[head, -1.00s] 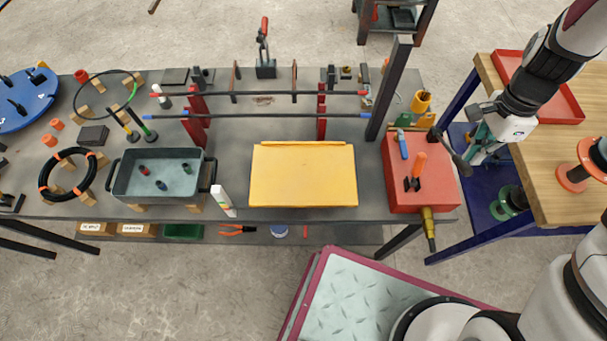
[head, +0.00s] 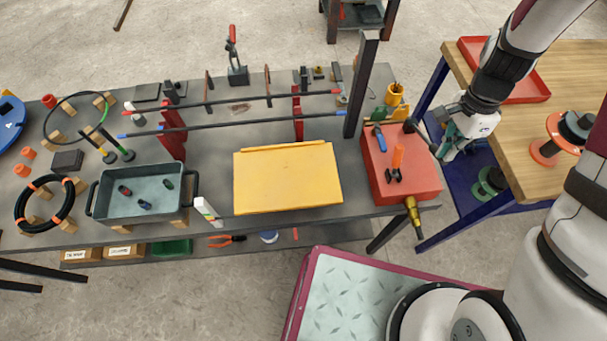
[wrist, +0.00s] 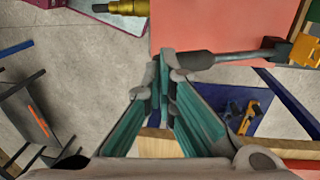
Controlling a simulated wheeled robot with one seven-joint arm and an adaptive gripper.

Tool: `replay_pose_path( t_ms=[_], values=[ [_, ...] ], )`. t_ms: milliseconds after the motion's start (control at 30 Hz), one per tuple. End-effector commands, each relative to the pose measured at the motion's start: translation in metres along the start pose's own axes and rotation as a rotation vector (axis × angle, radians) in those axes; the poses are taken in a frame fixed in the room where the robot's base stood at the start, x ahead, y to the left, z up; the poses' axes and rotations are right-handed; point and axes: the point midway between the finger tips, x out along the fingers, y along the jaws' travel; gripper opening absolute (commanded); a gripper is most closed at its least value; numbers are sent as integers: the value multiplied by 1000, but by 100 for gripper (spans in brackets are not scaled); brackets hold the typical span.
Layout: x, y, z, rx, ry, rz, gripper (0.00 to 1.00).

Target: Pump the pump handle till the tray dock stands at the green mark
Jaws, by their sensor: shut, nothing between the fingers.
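The red pump box (head: 402,165) stands at the right end of the grey bench. A dark pump handle (head: 423,137) slopes out from its right side towards my gripper (head: 447,150). In the wrist view the handle (wrist: 232,56) runs from a black pivot to a thick grey end beside my fingertips (wrist: 166,62). My gripper is shut and empty, with its tips close to that end; I cannot tell if they touch. The yellow platform, seemingly the tray dock (head: 287,180), sits mid-bench. A white post (head: 207,212) with small coloured marks stands left of it; its level against them is unclear.
A wooden table (head: 535,130) with a red tray (head: 525,85) and a spool (head: 562,140) stands right. A grey tub (head: 145,193) is left of the platform.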

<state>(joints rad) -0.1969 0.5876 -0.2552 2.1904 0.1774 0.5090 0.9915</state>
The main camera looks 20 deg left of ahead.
Motion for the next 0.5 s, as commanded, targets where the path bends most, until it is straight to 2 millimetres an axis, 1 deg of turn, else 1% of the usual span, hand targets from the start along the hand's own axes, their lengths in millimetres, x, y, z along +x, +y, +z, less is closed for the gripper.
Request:
replay_pose_path(
  t_ms=[267, 500],
  values=[
    [1, 0, 0, 0, 0, 0, 0],
    [11, 4, 0, 1, 0, 1, 0]
  ],
)
